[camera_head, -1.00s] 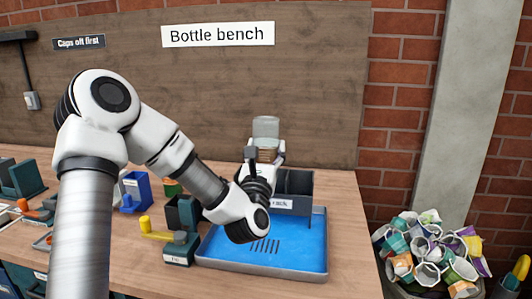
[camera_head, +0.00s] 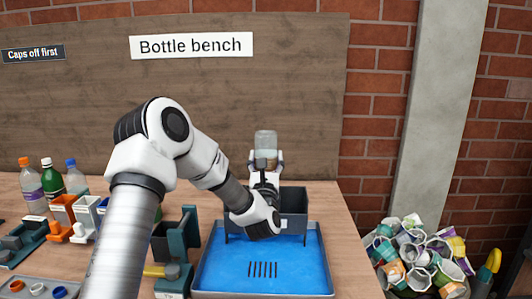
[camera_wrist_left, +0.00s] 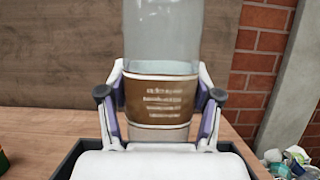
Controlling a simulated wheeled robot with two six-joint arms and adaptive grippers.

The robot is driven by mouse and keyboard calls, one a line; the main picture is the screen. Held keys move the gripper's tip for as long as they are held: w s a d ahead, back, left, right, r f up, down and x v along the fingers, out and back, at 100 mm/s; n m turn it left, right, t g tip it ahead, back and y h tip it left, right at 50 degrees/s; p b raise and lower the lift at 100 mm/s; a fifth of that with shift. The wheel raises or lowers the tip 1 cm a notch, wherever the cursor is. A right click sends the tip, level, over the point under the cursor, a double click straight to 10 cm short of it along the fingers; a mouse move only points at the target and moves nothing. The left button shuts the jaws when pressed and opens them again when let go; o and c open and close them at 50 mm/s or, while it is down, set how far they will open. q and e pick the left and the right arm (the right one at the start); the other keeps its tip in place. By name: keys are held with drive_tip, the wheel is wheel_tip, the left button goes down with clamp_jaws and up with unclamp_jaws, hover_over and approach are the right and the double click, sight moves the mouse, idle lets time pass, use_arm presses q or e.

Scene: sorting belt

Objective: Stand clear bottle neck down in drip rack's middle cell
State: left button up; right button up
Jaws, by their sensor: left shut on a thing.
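My left gripper (camera_head: 266,160) is shut around the brown-labelled part of the clear bottle (camera_head: 265,139). The bottle is upright in line, its wide clear body pointing up; its lower end and neck are hidden. In the left wrist view the fingers (camera_wrist_left: 160,98) press both sides of the brown label, and the clear body (camera_wrist_left: 160,35) rises above. The dark drip rack (camera_head: 294,200) stands at the back of the blue tray, partly covered by my left wrist. The bottle shows above and behind the rack; whether it touches a cell is hidden. My right gripper is not in view.
The blue tray (camera_head: 225,262) is clear in front. Several capped bottles (camera_head: 51,180) and small coloured holders (camera_head: 75,215) stand at the left. A green fixture (camera_head: 182,238) sits beside the tray. A bin of crushed cups (camera_head: 418,255) is at the right, off the bench.

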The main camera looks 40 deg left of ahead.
use_arm(q)
wheel_tip(320, 180, down, 8)
drive_tip(key=shift+f+b, duration=0.1)
drive_tip(key=shift+b, duration=1.15)
drive_tip(key=shift+s+d+f, duration=0.15)
drive_tip(key=shift+s+f, duration=0.05)
drive_tip(key=shift+f, duration=0.6)
drive_tip(key=o, duration=1)
drive_tip(key=shift+o, duration=0.2)
drive_tip(key=r+v, duration=0.1)
drive_tip(key=v, duration=0.5)
drive_tip(key=shift+s+d+b, duration=0.15)
drive_tip(key=shift+d+b, duration=0.1)
drive_tip(key=shift+b, duration=0.05)
drive_tip(key=shift+s+d+y, duration=0.15)
drive_tip(key=shift+s+y, duration=0.1)
drive_tip(key=shift+y, duration=0.05)
drive_tip(key=shift+r, duration=0.1)
